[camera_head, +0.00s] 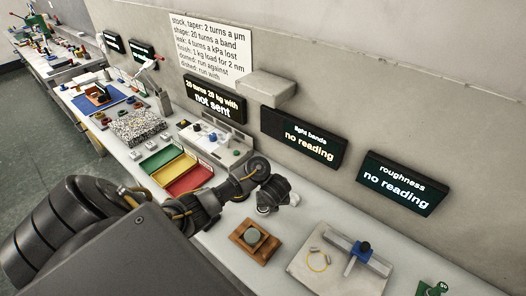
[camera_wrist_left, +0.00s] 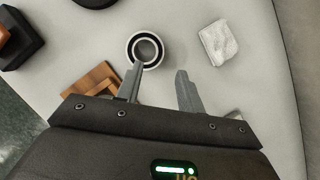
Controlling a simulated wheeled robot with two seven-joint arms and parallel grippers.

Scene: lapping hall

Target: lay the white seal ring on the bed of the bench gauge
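The white seal ring (camera_wrist_left: 131,48), with a dark band inside its rim, lies flat on the bench in the left wrist view, just beyond my left fingertips. My left gripper (camera_wrist_left: 159,69) is open, with nothing between its fingers. In the head view my left gripper (camera_head: 275,192) is over the bench, and a small white shape below it may be the ring, mostly hidden. What looks like the bench gauge (camera_head: 320,268) is a pale plate with a blue-clamped bar, at lower right; a thin yellow loop lies on it. My right gripper is not in view.
A wooden block with a round greenish top (camera_head: 253,236) stands near the ring. A crumpled white cloth (camera_wrist_left: 219,42) lies to the ring's right in the wrist view. Coloured trays (camera_head: 187,178) are left of my gripper. Dark display panels (camera_head: 303,138) line the wall.

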